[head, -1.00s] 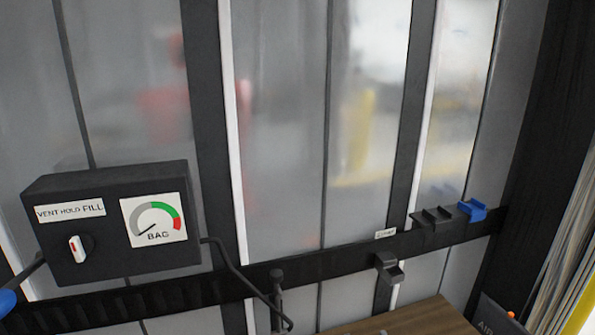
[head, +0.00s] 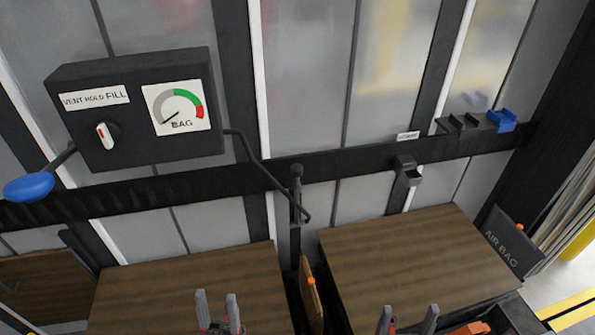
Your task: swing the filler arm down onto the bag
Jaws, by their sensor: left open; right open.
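A black control box (head: 135,108) hangs on the wall rail, with a BAG gauge (head: 179,107) whose needle points to the lower left, a selector knob (head: 107,135) and a lever with a blue handle (head: 30,187) at its left. A bent black hose or rod (head: 249,155) runs from the box to a dark upright arm (head: 297,195), which I take as the filler arm. Below it, a brown bag with an orange valve (head: 311,287) stands in the gap between two wooden loads. My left gripper (head: 217,302) and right gripper (head: 408,314) are open and empty at the bottom edge, apart from the arm and bag.
The left wooden load (head: 185,285) and right wooden load (head: 415,255) flank the gap. A small dark holder (head: 407,172), black clips (head: 463,124) and a blue clip (head: 502,121) sit on the rail. An AIR BAG bin (head: 508,243) stands at right.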

